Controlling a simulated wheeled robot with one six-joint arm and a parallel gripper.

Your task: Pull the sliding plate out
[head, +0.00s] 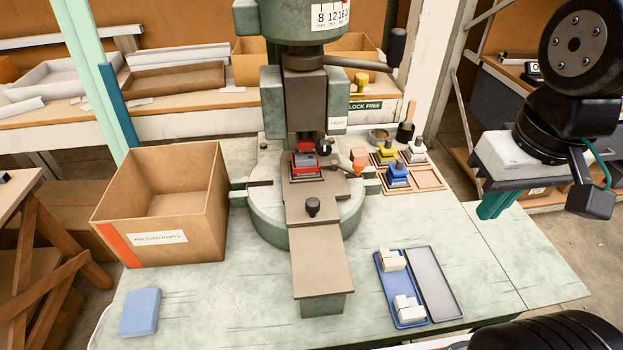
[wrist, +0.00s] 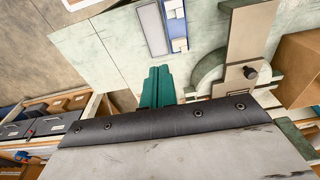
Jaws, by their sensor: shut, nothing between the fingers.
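The sliding plate (head: 330,196) is a brown-grey plate under the press, with a dark knob (head: 312,206) near its front. It lies on a similar-coloured guide (head: 320,262) that juts toward me over the bench. A red block-shaped tool (head: 306,166) sits on the plate under the ram. The knob also shows in the wrist view (wrist: 250,72). My gripper (head: 492,208) has teal fingers, shut and empty. It hangs over the right part of the bench, well right of the knob and apart from it. The fingers also show in the wrist view (wrist: 158,74).
An open cardboard box (head: 160,238) stands left of the press. A tray with coloured tools (head: 398,174) lies right of it, near my gripper. A blue tray with white parts (head: 402,290) and a grey tray (head: 434,282) lie at front right. A blue block (head: 140,311) lies front left.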

